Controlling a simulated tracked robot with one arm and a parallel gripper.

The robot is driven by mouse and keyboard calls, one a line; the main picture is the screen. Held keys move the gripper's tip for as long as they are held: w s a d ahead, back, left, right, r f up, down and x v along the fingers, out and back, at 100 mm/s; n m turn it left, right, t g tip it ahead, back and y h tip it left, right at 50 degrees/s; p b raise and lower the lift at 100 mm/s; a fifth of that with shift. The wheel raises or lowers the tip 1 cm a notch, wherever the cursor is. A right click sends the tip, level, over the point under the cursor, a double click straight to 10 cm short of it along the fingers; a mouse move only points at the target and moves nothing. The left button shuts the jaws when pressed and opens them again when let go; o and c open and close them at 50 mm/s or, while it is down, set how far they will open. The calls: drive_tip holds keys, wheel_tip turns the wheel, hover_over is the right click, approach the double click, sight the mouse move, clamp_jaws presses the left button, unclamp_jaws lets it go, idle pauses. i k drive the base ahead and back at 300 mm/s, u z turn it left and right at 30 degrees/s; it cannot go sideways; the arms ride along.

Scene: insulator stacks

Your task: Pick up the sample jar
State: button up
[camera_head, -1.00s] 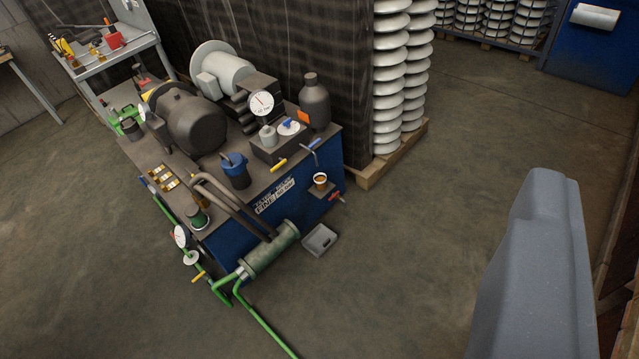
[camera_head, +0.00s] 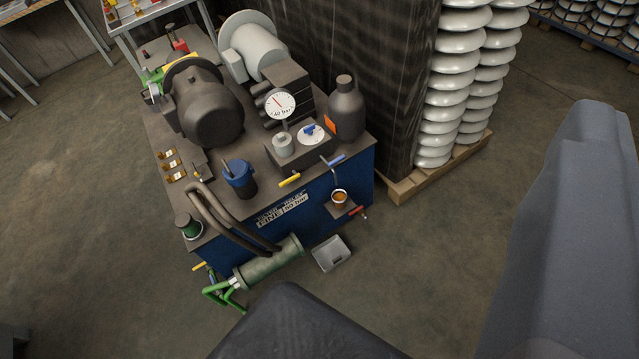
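The sample jar appears to be the small, pale-rimmed jar with amber-brown contents (camera_head: 340,198). It stands upright on a small bracket shelf (camera_head: 343,212) on the front of the blue hydraulic unit (camera_head: 350,185), just below a bent tap pipe with a blue handle (camera_head: 335,162). No gripper fingers show. A dark part along the bottom edge and a large grey part on the right look like my own arm, both apart from the jar in the picture.
A grey tray (camera_head: 331,254) lies on the floor below the jar. A green-ended cylinder (camera_head: 268,262) and curved hoses are left of it. A dark bottle (camera_head: 346,108) stands on the unit. White insulator stacks (camera_head: 445,100) rise on a pallet behind right. Floor in front is open.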

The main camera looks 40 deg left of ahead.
sight(338, 197)
drive_tip(key=u, duration=0.45)
drive_tip(key=i, duration=1)
drive_tip(key=u, duration=0.55)
